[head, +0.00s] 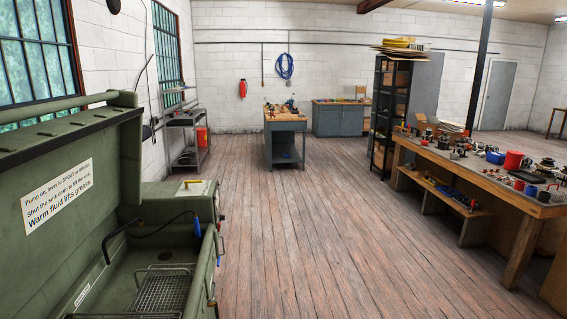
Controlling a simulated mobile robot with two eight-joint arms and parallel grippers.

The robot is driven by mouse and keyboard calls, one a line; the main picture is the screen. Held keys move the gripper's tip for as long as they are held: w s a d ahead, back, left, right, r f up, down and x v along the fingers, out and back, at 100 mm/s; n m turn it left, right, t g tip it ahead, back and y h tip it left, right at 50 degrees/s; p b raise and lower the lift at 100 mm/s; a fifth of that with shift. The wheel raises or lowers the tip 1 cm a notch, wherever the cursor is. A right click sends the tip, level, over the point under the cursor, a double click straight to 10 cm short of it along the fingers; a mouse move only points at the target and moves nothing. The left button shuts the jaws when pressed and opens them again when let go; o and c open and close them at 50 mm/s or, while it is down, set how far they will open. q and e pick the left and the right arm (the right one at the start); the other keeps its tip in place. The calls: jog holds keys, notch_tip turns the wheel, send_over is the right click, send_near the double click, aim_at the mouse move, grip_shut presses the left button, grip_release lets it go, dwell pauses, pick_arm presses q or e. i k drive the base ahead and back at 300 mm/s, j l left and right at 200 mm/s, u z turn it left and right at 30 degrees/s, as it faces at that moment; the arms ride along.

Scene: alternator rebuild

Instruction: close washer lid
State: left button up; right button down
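The green parts washer (206,268) stands at the lower left, close to me. Its lid (40,178) is raised upright along the left side, with a white label (57,198) on its inner face. The basin is open and shows a wire basket (162,292), a black hose and a blue-tipped nozzle (196,224). Neither of my grippers shows in the head view.
A wooden workbench (497,184) crowded with parts and a red container runs along the right. A smaller bench (285,122) and a grey cabinet (340,119) stand at the back. The plank floor (315,240) between is clear.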

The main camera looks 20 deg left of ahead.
aim_at(61, 177)
jog(key=i+l, duration=0.1)
jog(key=i, duration=0.6)
jog(key=i+l, duration=0.15)
jog(key=i, duration=0.55)
jog(key=i+j+u, duration=0.15)
jog(key=i+u, duration=0.3)
jog(key=i, duration=0.3)
jog(key=i+l+u, duration=0.15)
jog(key=i+u, duration=0.25)
jog(key=i, duration=0.35)
jog(key=i+u, duration=0.1)
jog(key=i, duration=0.75)
jog(key=i+l+u, duration=0.15)
jog(key=i, duration=0.65)
jog(key=i+j+u, duration=0.1)
jog(key=i+u, duration=0.65)
jog(key=i+l+u, duration=0.2)
jog(key=i+u, duration=0.2)
jog(key=i, duration=0.15)
jog(key=i+j+u, duration=0.15)
jog(key=i+u, duration=0.65)
jog(key=i+l+u, duration=0.15)
jog(key=i+u, duration=0.85)
jog(key=u, duration=0.25)
jog(key=i+l+u, duration=0.25)
jog(key=u, duration=1.9)
